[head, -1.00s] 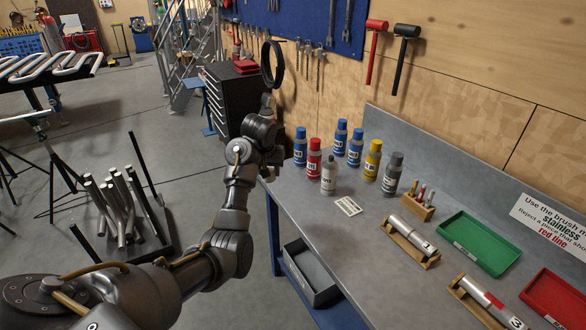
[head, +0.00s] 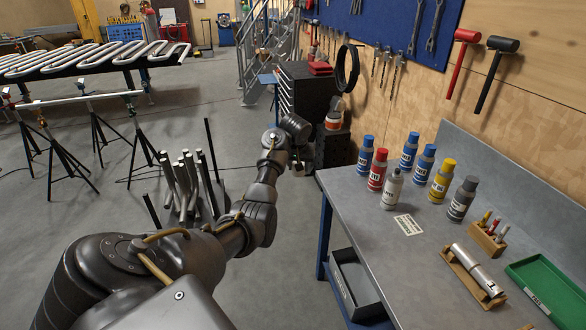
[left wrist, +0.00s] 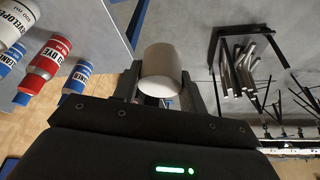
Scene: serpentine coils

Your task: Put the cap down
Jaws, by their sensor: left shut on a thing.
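In the left wrist view, the cap (left wrist: 160,60) is a pale grey, plain cylinder. My left gripper (left wrist: 162,90) is shut on it, with one dark finger on each side. The cap is off the bench, with grey floor behind it. In the head view, my left arm reaches away to the left of the bench, and its gripper end is small and partly hidden by my wrist. The white developer can (head: 392,188) stands upright on the bench (head: 370,230), and its label shows in the left wrist view (left wrist: 12,22). My right gripper is not in view.
A red dye can (head: 377,170) and several blue, yellow and grey cans stand around the developer. A pale card (head: 408,224) lies in front of them. Bare bench top lies left of the card. A stand of metal tubes (head: 187,180) is on the floor at left.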

